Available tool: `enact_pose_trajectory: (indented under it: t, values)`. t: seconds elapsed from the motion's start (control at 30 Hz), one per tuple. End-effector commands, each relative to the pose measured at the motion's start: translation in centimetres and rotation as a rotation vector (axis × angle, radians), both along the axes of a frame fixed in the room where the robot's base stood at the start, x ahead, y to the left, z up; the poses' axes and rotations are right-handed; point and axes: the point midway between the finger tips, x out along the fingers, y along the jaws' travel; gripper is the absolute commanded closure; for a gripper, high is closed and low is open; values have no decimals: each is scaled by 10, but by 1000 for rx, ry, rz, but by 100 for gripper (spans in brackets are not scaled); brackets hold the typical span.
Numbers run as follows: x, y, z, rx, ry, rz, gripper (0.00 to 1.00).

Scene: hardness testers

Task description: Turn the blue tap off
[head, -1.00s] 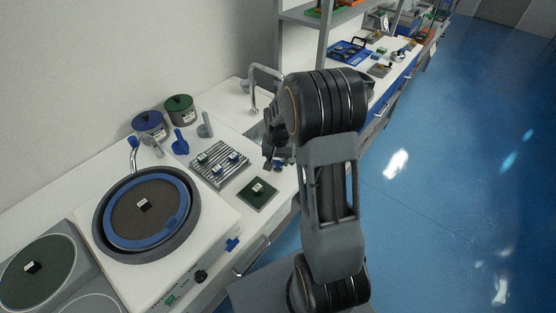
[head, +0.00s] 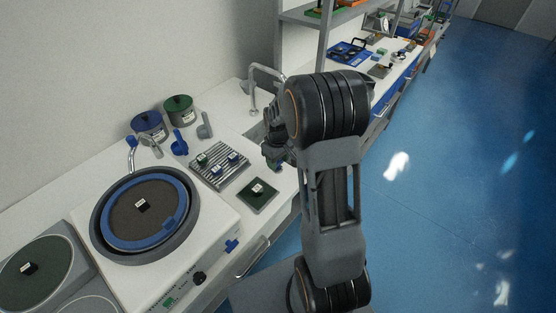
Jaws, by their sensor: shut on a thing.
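A grinding machine (head: 222,222) with a blue-ringed dark disc (head: 128,222) stands at the lower left. A blue tap-like handle (head: 232,245) sticks out of its front edge. A thin spout with a blue top (head: 132,142) rises behind the disc; I cannot tell which of these is the blue tap. My gripper (head: 275,160) is over the counter by the sink, right of the ribbed rack and well away from both. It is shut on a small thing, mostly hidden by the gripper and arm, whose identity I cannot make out.
A ribbed rack (head: 206,178) with small blocks and a dark green plate (head: 257,194) lie between machine and gripper. Blue (head: 150,124) and green (head: 179,108) pots stand by the wall. A sink faucet (head: 253,88) is behind my arm. The floor (head: 440,190) at right is clear.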

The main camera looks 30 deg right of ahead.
Motion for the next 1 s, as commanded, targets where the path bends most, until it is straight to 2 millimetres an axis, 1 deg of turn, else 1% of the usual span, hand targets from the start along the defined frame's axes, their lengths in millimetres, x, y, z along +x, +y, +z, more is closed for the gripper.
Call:
enact_pose_trajectory:
  t: [0.3, 0.87, 0.9, 1.0]
  values:
    - [1, 0, 1, -1, -4, 108, 76]
    - [2, 0, 2, -1, -6, 133, 76]
    - [2, 0, 1, -2, -5, 133, 49]
    - [1, 0, 1, -2, -4, 132, 40]
